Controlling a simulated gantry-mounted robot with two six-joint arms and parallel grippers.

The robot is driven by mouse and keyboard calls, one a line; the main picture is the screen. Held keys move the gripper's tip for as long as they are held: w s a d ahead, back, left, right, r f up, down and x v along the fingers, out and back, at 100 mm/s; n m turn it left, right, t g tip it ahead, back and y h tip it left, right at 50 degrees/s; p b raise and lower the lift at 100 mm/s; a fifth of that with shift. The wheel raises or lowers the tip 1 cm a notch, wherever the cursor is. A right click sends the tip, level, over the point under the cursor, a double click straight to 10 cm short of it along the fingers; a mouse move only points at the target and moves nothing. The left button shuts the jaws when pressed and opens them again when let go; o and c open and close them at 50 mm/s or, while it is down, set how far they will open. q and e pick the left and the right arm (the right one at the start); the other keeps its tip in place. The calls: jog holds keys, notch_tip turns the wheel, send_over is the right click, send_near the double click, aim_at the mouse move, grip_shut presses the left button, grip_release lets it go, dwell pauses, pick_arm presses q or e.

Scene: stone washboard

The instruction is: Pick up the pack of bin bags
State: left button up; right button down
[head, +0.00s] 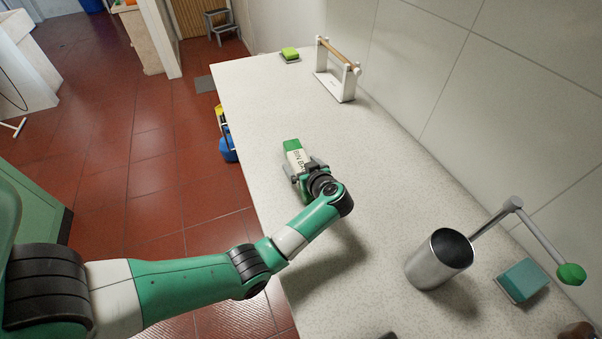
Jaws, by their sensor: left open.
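The pack of bin bags (292,147), green with a pale label reading "BIN B…", lies on the pale speckled worktop (330,120), left of its middle. My left gripper (303,166) is over the near end of the pack, its open fingers on either side of it. The gripper and wrist hide the near part of the pack. I cannot tell whether the fingers touch it. My right gripper is not in view.
A paper-roll holder (337,85) and a green sponge (290,54) stand at the far end. A metal cup (437,259), a teal sponge (523,281) and a green-tipped metal arm (540,240) are near right. The worktop's left edge drops to a red tiled floor.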

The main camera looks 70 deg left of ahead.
aim_at(300, 164)
pick_arm(q)
grip_shut()
dwell(0.5)
jog(key=r+p, duration=0.3)
jog(key=r, duration=0.1)
jog(key=shift+s+d+r+p, duration=0.1)
jog(key=shift+s+r+p, duration=0.15)
jog(key=shift+p, duration=0.1)
jog(key=s+d+r+p, duration=0.7)
jog(key=s+r, duration=0.1)
jog(key=s, duration=0.3)
jog(key=shift+s+d+r, duration=0.15)
jog(key=shift+s+r, duration=0.05)
jog(key=shift+r, duration=0.05)
